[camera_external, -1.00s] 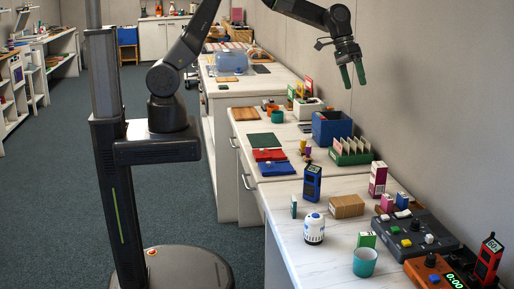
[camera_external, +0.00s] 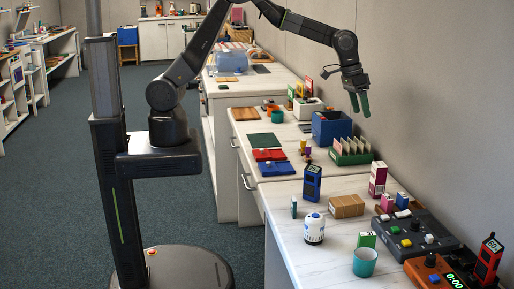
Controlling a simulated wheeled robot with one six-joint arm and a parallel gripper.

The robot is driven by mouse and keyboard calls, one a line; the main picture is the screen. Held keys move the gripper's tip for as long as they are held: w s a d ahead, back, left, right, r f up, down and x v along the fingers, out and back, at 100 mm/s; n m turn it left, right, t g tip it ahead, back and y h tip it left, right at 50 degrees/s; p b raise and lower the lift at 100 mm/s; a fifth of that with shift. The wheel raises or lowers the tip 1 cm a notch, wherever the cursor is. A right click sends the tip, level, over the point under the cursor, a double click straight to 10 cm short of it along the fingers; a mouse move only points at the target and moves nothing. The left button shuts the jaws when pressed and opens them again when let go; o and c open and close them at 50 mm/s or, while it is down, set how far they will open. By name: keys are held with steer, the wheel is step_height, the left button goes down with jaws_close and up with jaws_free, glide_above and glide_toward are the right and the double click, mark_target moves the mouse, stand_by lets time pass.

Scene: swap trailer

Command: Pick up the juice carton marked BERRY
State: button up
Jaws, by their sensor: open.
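A tall magenta and white carton (camera_external: 378,179) stands upright at the back of the near counter, close to the wall. Its lettering is too small to read, so I cannot confirm that it says BERRY. My gripper (camera_external: 360,107) is open and empty, with its green fingers pointing down. It hangs in the air, above and to the left of the carton in the picture, near the blue bin and the green card rack. Nothing is between its fingers.
A blue bin (camera_external: 331,127) and a green rack of cards (camera_external: 351,151) stand behind the carton. A cardboard box (camera_external: 346,206), a dark blue device (camera_external: 312,183) and a grey button panel (camera_external: 413,235) are around it. A teal cup (camera_external: 364,262) stands in front.

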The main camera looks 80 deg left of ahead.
steer(key=t+y+b, duration=0.1)
steer(key=b, duration=0.2)
glide_toward(380, 164)
steer(key=shift+m, duration=0.3)
steer(key=x, duration=0.1)
steer(key=p+x, duration=0.1)
steer(key=x, duration=0.3)
steer(key=shift+s+d+f+p, duration=0.15)
steer(key=shift+s+p, duration=0.15)
steer(key=shift+s, duration=0.1)
steer(key=shift+w+p+x, duration=0.2)
steer(key=shift+p+x, duration=0.25)
steer(key=shift+x, duration=0.5)
steer(key=shift+w+p+x, duration=0.2)
steer(key=shift+p+x, duration=0.2)
steer(key=shift+x, duration=0.6)
steer(key=shift+w+f+t, duration=0.2)
steer(key=shift+f+t, duration=0.1)
steer(key=shift+f, duration=0.2)
steer(key=c, duration=1.4)
steer(key=shift+c, duration=0.5)
steer(key=shift+r, duration=0.1)
